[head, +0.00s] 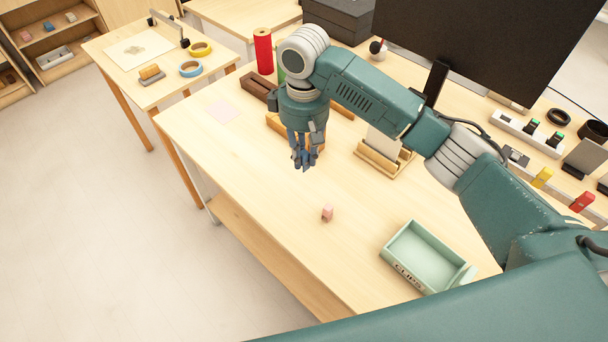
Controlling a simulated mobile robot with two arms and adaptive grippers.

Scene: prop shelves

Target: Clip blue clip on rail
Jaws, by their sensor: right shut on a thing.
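My right gripper (304,166) points down over the middle of the table and is shut on a small dark blue thing, seemingly the blue clip (306,158). The fingers hide most of it. A green tray marked CLIPS (399,264) stands at the table's front right. Behind the gripper is an orange-brown wooden piece (277,123), partly hidden; I cannot tell whether it is the rail. My left gripper is not in view.
A wooden holder with a card (383,155) stands right of the gripper. A dark brown box (259,88), a red cylinder (263,50) and a monitor (480,40) are at the back. Yellow (542,177) and red (582,201) pieces stand far right. The table's front left is clear.

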